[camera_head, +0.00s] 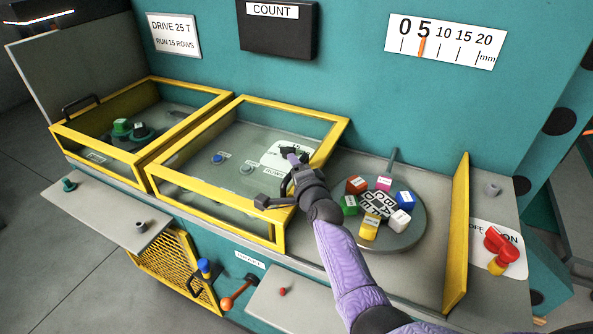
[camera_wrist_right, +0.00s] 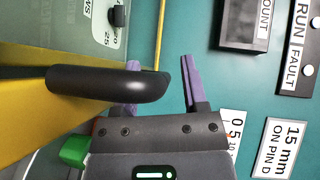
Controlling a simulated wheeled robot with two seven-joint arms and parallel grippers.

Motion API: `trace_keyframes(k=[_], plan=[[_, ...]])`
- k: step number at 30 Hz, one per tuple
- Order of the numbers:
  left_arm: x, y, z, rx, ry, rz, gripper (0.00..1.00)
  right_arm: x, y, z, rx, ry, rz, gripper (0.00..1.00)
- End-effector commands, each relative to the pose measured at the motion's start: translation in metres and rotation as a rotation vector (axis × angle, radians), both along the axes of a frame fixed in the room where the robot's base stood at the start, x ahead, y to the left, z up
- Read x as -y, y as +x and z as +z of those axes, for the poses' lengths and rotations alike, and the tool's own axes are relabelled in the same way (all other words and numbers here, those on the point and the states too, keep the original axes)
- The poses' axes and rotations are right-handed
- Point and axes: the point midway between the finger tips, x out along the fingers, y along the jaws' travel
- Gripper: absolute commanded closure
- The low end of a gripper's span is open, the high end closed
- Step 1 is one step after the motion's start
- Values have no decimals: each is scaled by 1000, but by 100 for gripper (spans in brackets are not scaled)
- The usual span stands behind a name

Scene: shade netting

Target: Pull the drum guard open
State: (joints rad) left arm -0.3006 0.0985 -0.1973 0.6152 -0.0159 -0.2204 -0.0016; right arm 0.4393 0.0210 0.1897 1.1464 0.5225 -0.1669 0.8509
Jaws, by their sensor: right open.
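Two yellow-framed clear guards sit side by side on the teal machine in the head view; I cannot read which is named the drum guard. My right gripper (camera_head: 296,158) is open beside this handle. In the wrist view the handle's end overlaps one purple finger, and nothing is clasped. The left guard (camera_head: 125,158) has its own black handle. My left gripper is out of view.
A round turntable (camera_head: 405,238) with several coloured blocks stands right of the middle guard, under my right arm. A yellow upright plate (camera_head: 457,235) and a red switch handle (camera_head: 502,245) are farther right. A yellow mesh door (camera_head: 165,262) hangs below. Grey shelves jut out in front.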

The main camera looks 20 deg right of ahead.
Motion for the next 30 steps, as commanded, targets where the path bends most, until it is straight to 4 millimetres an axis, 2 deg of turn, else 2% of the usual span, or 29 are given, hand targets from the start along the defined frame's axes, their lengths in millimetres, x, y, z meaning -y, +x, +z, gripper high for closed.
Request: trace_keyframes(k=[4, 9, 15, 19, 30], plan=[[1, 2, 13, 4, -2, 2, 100, -2, -18, 6, -1, 0, 0, 45], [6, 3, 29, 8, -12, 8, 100, -5, -58, 11, -3, 0, 0, 45], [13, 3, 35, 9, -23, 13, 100, -9, -91, 14, -3, 0, 1, 45], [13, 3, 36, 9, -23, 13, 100, -9, -97, 14, -1, 1, 1, 45], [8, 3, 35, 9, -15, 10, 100, -9, -97, 14, -1, 0, 1, 45]])
